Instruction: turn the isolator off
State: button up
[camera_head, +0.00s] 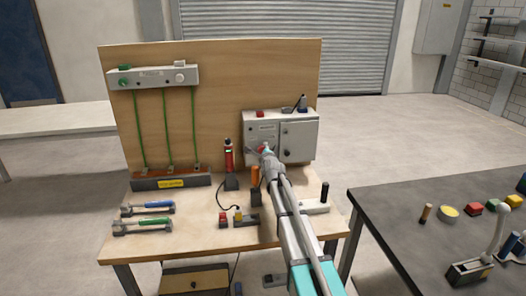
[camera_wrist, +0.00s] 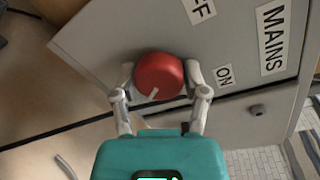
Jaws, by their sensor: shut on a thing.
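The isolator's red round knob (camera_wrist: 160,72) is on the front of a grey box (camera_head: 300,140) labelled MAINS. A white mark on the knob points down and slightly left in the wrist view. The ON label (camera_wrist: 224,74) is to the knob's right there; a label cut off to "FF" (camera_wrist: 201,9) is above right. My gripper (camera_wrist: 160,78) has one finger on each side of the knob and is shut on it. In the head view my gripper (camera_head: 267,153) is at the box's lower front and mostly covers the knob.
The box stands at the back right of a wooden bench (camera_head: 190,236), against a wooden board (camera_head: 220,85). A red-and-black handheld tool (camera_head: 229,155) stands left of my arm. A dark table (camera_head: 400,215) is at right.

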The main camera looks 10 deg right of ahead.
dwell(0.4)
jog(key=o, duration=1.1)
jog(key=shift+o, duration=0.2)
jog(key=shift+m, duration=0.4)
